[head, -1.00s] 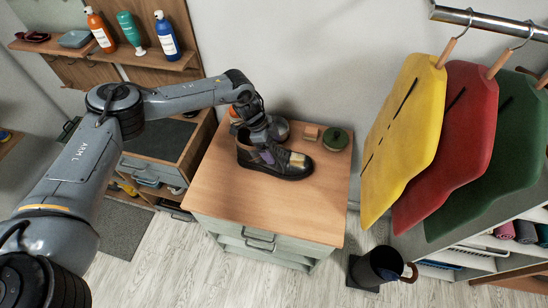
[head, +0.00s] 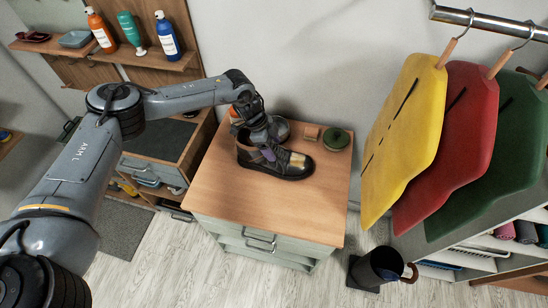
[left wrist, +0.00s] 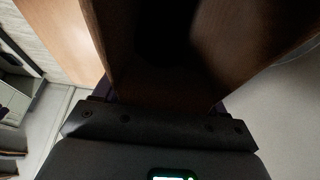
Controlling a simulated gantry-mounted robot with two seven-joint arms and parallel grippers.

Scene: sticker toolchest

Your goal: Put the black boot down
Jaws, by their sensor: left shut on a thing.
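The black boot (head: 288,170) is upright on the wooden top of the grey-green chest of drawers (head: 250,206), with its toe to the right. It has a tan patch on the toe and a purple patch on its side. It appears to rest on the top; a tiny gap under the sole could not be told. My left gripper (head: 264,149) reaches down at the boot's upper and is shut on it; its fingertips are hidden. In the left wrist view brown and dark surfaces fill the middle, too close to identify. My right gripper is not in view.
A round green tin (head: 336,140) and a small wooden block (head: 311,133) stand behind the boot, with a dark rounded object (head: 280,127) near my gripper. The front of the chest top is clear. Yellow, red and green hanging pieces (head: 405,130) are at the right.

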